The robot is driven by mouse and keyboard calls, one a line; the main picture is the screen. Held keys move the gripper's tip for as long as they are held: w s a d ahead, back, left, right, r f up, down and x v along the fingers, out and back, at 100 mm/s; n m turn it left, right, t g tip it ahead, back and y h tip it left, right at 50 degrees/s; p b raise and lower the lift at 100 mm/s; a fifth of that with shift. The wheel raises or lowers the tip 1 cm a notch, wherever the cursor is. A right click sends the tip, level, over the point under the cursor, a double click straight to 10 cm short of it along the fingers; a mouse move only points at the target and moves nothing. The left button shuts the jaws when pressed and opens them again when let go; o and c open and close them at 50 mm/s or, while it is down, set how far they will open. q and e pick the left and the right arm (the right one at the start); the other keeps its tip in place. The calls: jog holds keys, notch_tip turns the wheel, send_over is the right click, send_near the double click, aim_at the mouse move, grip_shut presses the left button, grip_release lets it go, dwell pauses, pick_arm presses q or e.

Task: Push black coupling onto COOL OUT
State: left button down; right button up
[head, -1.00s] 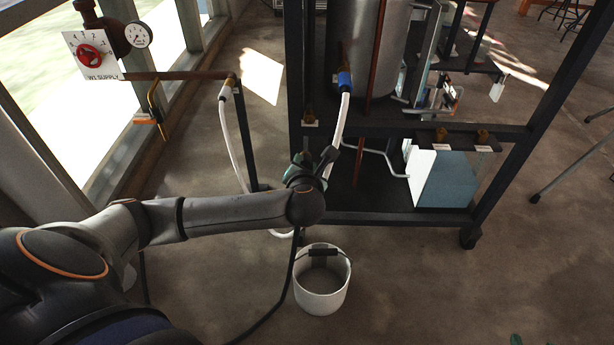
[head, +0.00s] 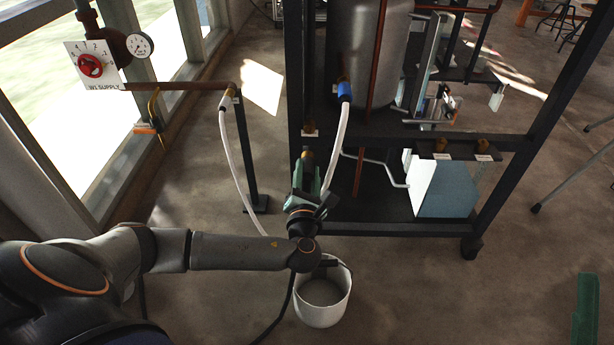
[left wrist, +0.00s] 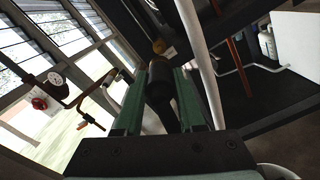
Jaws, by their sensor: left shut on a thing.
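My left gripper (head: 306,172) is shut on the black coupling (left wrist: 160,88), which stands between the green fingers in the left wrist view. In the head view the fingers largely hide the coupling. A brass fitting (head: 309,130) with a small tag sits on the rack's front rail just beyond the fingertips. It also shows in the left wrist view (left wrist: 159,46), close ahead of the coupling; a gap or contact is hard to tell. The tag is too small to read as COOL OUT. A green part (head: 585,312), apparently of my right gripper, shows at the lower right edge.
A white hose with a blue coupling (head: 344,91) hangs close to the right of my left gripper. Another white hose (head: 234,160) runs down from the supply pipe. A white bucket (head: 322,311) stands below. Two more brass fittings (head: 441,145) top the box at right.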

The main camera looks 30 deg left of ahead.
aim_at(309, 152)
pick_arm(q)
jog(key=b+x, duration=0.3)
jog(key=x, duration=0.2)
jog(key=shift+w+a, duration=0.15)
jog(key=shift+w, duration=0.05)
jog(key=shift+x, duration=0.9)
jog(key=shift+s+p, duration=0.1)
jog(key=shift+p, duration=0.35)
pick_arm(e)
jog(key=shift+w+a+f+m, duration=0.15)
jog(key=shift+f+m, duration=0.25)
jog(key=shift+f, duration=1)
pick_arm(q)
jog(key=shift+r, duration=0.1)
pick_arm(e)
jog(key=shift+r, duration=0.1)
pick_arm(q)
jog(key=shift+p, duration=0.5)
pick_arm(e)
jog(key=shift+r, duration=0.45)
pick_arm(q)
jog(key=x, duration=0.2)
jog(key=shift+w+a, duration=0.15)
jog(key=shift+w, duration=0.15)
pick_arm(e)
jog(key=shift+f, duration=0.2)
